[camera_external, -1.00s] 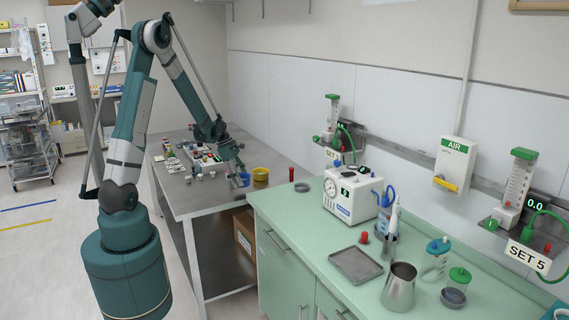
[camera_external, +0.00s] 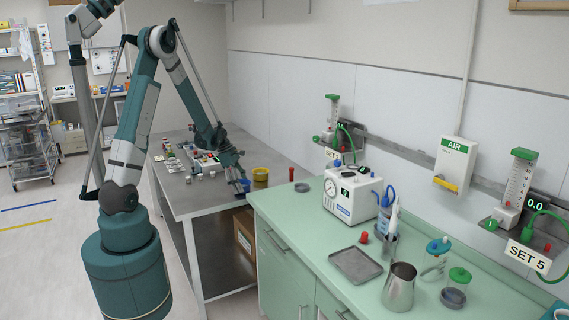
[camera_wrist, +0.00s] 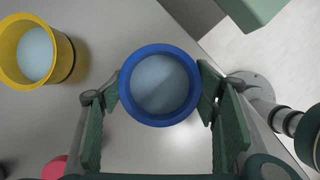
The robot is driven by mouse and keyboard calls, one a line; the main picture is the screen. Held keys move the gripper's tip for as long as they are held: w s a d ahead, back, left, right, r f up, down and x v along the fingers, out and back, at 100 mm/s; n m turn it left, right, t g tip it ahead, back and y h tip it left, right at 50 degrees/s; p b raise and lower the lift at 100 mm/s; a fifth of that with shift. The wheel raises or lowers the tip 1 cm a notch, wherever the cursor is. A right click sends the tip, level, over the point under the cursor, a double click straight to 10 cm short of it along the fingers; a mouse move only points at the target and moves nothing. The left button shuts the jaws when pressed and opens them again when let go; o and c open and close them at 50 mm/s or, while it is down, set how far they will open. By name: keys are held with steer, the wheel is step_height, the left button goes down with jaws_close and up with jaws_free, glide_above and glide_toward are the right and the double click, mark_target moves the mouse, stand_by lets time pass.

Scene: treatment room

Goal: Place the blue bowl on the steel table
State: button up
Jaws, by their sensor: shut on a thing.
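The blue bowl (camera_wrist: 160,85) is a round, deep blue cup with a pale inside, between my two green fingers in the wrist view. My gripper (camera_wrist: 161,92) is shut on its sides. In the outside view my gripper (camera_external: 242,190) points down at the right part of the steel table (camera_external: 205,201), near its front edge. The blue bowl (camera_external: 244,185) shows there as a small blue patch, low over the tabletop. I cannot tell whether its base touches the steel.
A yellow bowl (camera_external: 260,174) stands close by on the steel table and also shows at left in the wrist view (camera_wrist: 68,60). A green counter (camera_external: 320,235) adjoins at the right, with a white pump unit (camera_external: 352,193). Small items crowd the table's left part.

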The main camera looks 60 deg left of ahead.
steer(key=shift+f, duration=0.2)
steer(key=o, duration=0.9)
steer(key=shift+r, duration=0.15)
steer(key=shift+p+v, duration=0.65)
steer(key=shift+v, duration=5.4)
steer(key=shift+d, duration=0.1)
